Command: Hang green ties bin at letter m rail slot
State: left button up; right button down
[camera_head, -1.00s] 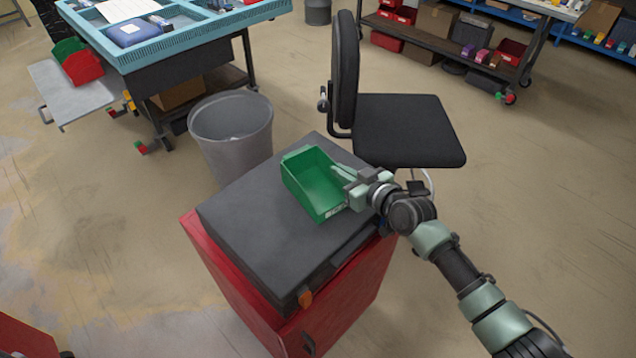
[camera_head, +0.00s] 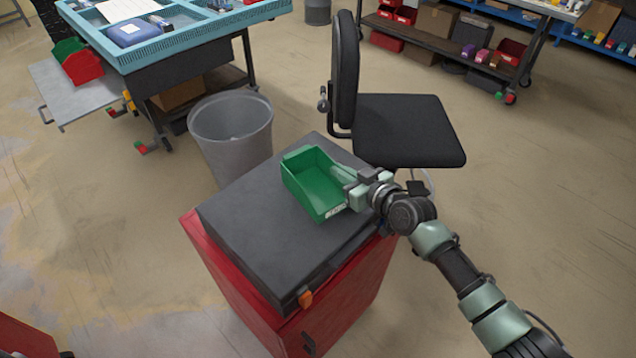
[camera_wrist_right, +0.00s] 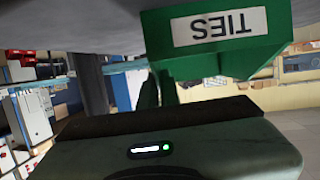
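The green ties bin (camera_head: 314,181) stands upright on the dark top of a red cabinet and looks empty. In the right wrist view its wall (camera_wrist_right: 218,48) carries a white TIES label, seen upside down. My right gripper (camera_head: 346,184) is at the bin's right side, with its fingers at the side wall. One finger shows above the rim on the inner side. The frames do not settle whether the fingers are pressed on the wall. My left gripper is not in view. No rail slot with a letter m can be made out.
The red cabinet (camera_head: 235,268) has a flat dark top with free room left of the bin. A grey waste bin (camera_head: 232,135) and a black chair (camera_head: 405,130) stand close behind. A blue-topped cart (camera_head: 180,45) with red and green bins (camera_head: 80,62) is at the back left.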

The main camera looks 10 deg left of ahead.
jog(key=shift+r+p, duration=1)
jog(key=shift+r, duration=0.25)
jog(key=shift+s+d+r+p, duration=0.1)
jog(key=shift+s+d+p, duration=0.75)
jog(key=shift+s+d, duration=0.9)
jog(key=shift+s+d+p, duration=0.45)
jog(key=shift+s+d, duration=1.25)
jog(key=shift+s, duration=0.15)
